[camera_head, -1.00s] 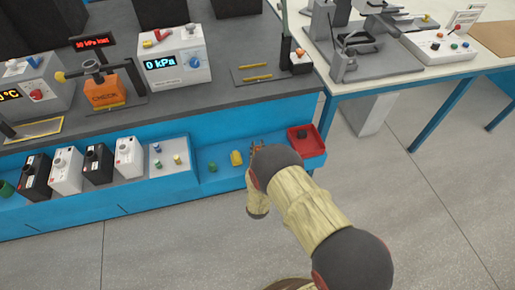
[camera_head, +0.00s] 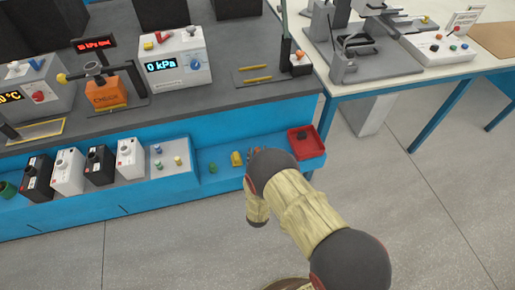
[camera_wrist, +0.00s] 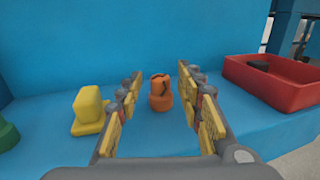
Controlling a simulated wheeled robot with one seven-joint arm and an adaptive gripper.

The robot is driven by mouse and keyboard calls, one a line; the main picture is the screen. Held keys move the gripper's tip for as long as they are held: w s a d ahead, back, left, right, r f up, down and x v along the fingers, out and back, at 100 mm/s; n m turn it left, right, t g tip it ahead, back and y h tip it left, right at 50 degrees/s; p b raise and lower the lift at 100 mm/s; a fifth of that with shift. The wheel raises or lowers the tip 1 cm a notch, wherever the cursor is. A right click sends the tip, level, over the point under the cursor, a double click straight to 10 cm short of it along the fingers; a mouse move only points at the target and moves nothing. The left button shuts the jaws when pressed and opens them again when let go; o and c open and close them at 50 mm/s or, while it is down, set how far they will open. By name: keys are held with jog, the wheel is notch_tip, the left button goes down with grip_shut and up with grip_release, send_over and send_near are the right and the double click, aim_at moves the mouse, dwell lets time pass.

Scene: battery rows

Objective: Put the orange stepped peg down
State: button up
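The orange stepped peg (camera_wrist: 159,97) stands upright on the blue shelf (camera_wrist: 45,112), in the middle of the wrist view. My gripper (camera_wrist: 160,84) is open, with its yellow-padded fingers to the left and right of the peg. A gap shows on each side between peg and fingers. In the head view my arm hides the peg and most of the gripper.
A red tray (camera_wrist: 275,87) holding a dark piece is on the right. A blue wall (camera_wrist: 150,35) rises behind the shelf.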

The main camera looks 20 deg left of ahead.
jog(key=p+v, duration=0.2)
jog(key=v, duration=0.7)
jog(key=shift+p, duration=0.4)
jog(key=shift+s+d+r, duration=0.1)
jog(key=shift+s, duration=0.05)
